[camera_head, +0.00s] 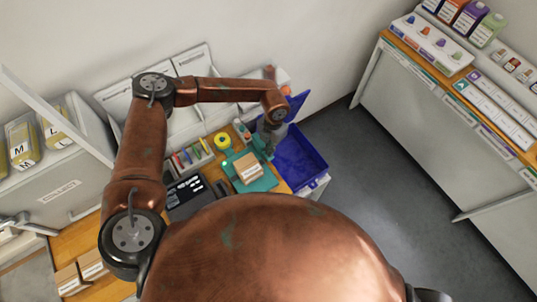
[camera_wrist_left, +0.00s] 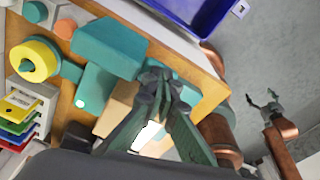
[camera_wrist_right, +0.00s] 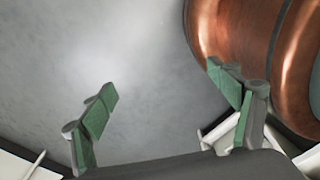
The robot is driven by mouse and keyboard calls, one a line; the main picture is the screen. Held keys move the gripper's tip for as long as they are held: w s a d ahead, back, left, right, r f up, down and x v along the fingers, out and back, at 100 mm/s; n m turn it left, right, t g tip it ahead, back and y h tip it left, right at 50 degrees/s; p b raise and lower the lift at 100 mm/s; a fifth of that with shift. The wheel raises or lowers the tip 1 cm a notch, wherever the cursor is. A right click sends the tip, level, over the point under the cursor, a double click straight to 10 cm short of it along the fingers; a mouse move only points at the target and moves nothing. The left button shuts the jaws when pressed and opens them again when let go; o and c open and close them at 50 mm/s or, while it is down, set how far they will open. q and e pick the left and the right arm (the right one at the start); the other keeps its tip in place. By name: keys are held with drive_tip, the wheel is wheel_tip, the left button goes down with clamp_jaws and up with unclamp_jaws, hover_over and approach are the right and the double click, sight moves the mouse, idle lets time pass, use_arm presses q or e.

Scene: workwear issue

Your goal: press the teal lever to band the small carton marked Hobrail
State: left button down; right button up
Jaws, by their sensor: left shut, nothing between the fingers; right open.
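The small carton (camera_head: 249,171) sits on the teal base of the banding machine (camera_head: 264,184); its printing is too small to read. In the left wrist view the carton (camera_wrist_left: 116,106) is partly hidden by my left fingers. A raised teal block (camera_wrist_left: 110,46) stands beside it; I cannot tell whether this is the lever. My left gripper (camera_head: 268,152) is shut and empty, pointing down over the machine beside the carton; its fingertips (camera_wrist_left: 160,82) show close above the teal parts. My right gripper (camera_wrist_right: 162,84) is open and empty over grey floor, away from the bench.
A blue crate (camera_head: 312,155) stands right of the machine. A yellow tape roll (camera_head: 222,140), a rack of coloured cards (camera_head: 190,156) and a dark screen (camera_head: 187,194) are to its left. More cartons (camera_head: 91,263) lie at the bench's near left. The floor (camera_head: 390,180) is clear.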

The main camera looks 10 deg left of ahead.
use_arm(q)
wheel_tip(320, 180, down, 3)
drive_tip(key=shift+s+f+b, duration=0.1)
drive_tip(key=shift+f+b, duration=0.05)
drive_tip(key=shift+b, duration=0.85)
drive_tip(key=shift+r, duration=0.25)
drive_tip(key=w+d+r+b, duration=0.1)
drive_tip(key=w+r, duration=0.3)
drive_tip(key=r, duration=0.9)
drive_tip(key=shift+d, duration=0.55)
use_arm(e)
drive_tip(key=shift+t, duration=0.3)
drive_tip(key=w+f, duration=0.3)
drive_tip(key=w, duration=0.1)
drive_tip(key=shift+w+a+f, duration=0.1)
drive_tip(key=shift+w+f, duration=0.15)
drive_tip(key=shift+f, duration=0.1)
use_arm(q)
drive_tip(key=shift+f, duration=0.1)
